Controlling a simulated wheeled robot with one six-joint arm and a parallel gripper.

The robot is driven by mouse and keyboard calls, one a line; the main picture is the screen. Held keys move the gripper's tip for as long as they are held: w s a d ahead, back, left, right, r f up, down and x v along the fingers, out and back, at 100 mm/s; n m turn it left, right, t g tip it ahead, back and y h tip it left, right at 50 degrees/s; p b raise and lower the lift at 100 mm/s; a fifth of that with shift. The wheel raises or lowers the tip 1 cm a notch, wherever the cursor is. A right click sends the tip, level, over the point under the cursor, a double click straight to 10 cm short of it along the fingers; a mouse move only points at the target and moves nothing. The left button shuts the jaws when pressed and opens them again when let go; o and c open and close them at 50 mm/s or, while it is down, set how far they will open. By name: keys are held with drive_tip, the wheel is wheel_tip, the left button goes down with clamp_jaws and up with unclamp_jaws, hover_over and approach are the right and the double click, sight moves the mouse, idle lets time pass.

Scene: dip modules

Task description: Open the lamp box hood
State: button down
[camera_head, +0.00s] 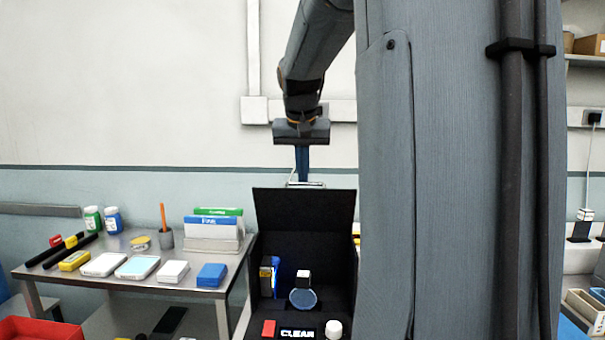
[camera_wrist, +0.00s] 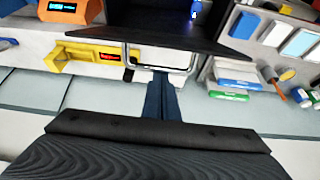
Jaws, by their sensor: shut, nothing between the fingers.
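The lamp box hood (camera_head: 304,215) is a black panel standing raised, nearly upright, at the back of the dark lamp box. Inside the box I see a blue-lit module (camera_head: 275,278), a round bluish disc (camera_head: 303,299) and a display reading "CLEAR" (camera_head: 297,334). A metal loop handle (camera_head: 291,185) is on the hood's top edge; it also shows in the wrist view (camera_wrist: 125,57). My gripper (camera_head: 303,180) is shut and empty, its blue fingers pointing down at the handle. In the wrist view the fingertips (camera_wrist: 160,75) are at the loop; contact cannot be told.
A red bin (camera_head: 40,330) is at the lower left. My column hides the area right of the box. A yellow holder (camera_wrist: 90,55) shows in the wrist view.

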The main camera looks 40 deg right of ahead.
drive_tip(key=w+d+r+p, duration=0.1)
drive_tip(key=w+d+p, duration=0.1)
drive_tip(key=w+d, duration=0.1)
drive_tip(key=a+b+v, duration=0.1)
drive_tip(key=b+v, duration=0.1)
drive_tip(key=v, duration=0.8)
drive_tip(key=shift+s+f+b, duration=0.25)
drive_tip(key=shift+f+b, duration=0.05)
drive_tip(key=shift+b, duration=0.05)
